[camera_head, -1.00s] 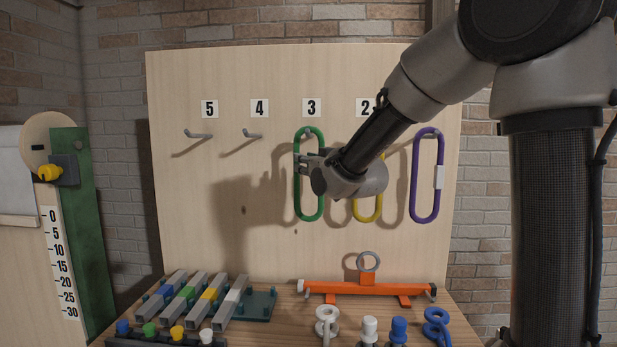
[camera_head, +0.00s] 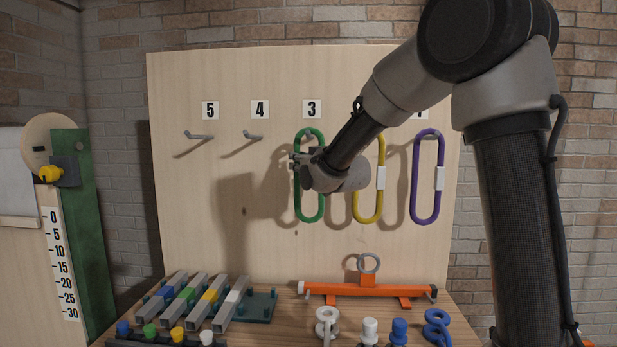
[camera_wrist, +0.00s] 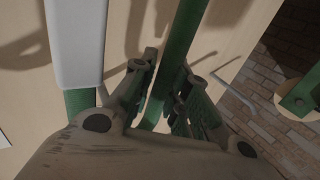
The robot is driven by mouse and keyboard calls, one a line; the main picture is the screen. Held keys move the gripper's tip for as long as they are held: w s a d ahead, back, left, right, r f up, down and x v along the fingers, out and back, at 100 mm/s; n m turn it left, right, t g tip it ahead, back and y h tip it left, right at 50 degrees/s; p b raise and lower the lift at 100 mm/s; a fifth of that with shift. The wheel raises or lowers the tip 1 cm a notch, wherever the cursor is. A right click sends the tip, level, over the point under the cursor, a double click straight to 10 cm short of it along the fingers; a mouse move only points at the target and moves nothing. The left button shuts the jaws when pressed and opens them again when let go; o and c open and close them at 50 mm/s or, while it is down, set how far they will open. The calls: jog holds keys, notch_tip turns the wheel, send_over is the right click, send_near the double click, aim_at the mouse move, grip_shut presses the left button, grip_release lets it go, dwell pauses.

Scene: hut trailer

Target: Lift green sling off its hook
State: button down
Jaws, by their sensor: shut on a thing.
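The green sling (camera_head: 311,215) is a long upright loop on the pegboard, hanging on the hook (camera_head: 309,134) under label 3. My gripper (camera_head: 297,161) is at the loop's left strand, partway up, with my wrist covering part of the right strand. In the wrist view the green strand (camera_wrist: 181,45) runs between the fingers of my gripper (camera_wrist: 165,100), which are shut on it. The sling's white tag (camera_wrist: 76,45) shows on the other strand at the left there. The loop's top still rests around the hook.
A yellow sling (camera_head: 379,205) and a purple sling (camera_head: 416,180) hang to the right. Empty hooks (camera_head: 199,135) (camera_head: 253,134) are under labels 5 and 4. An orange bar (camera_head: 370,289) with a ring, grey beams (camera_head: 200,300) and coloured pieces stand on the bench below.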

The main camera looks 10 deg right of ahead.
aim_at(300, 148)
notch_tip(300, 148, up, 4)
jog(key=shift+f, duration=0.1)
jog(key=s+a, duration=0.3)
jog(key=s, duration=0.5)
jog(key=s+a, duration=0.2)
jog(key=s, duration=0.7)
jog(key=shift+a+r, duration=0.15)
jog(key=shift+r, duration=0.9)
jog(key=shift+a+r, duration=0.1)
jog(key=shift+r, duration=0.95)
jog(key=shift+s, duration=0.15)
jog(key=s+a, duration=0.4)
jog(key=s, duration=0.9)
jog(key=shift+a, duration=0.15)
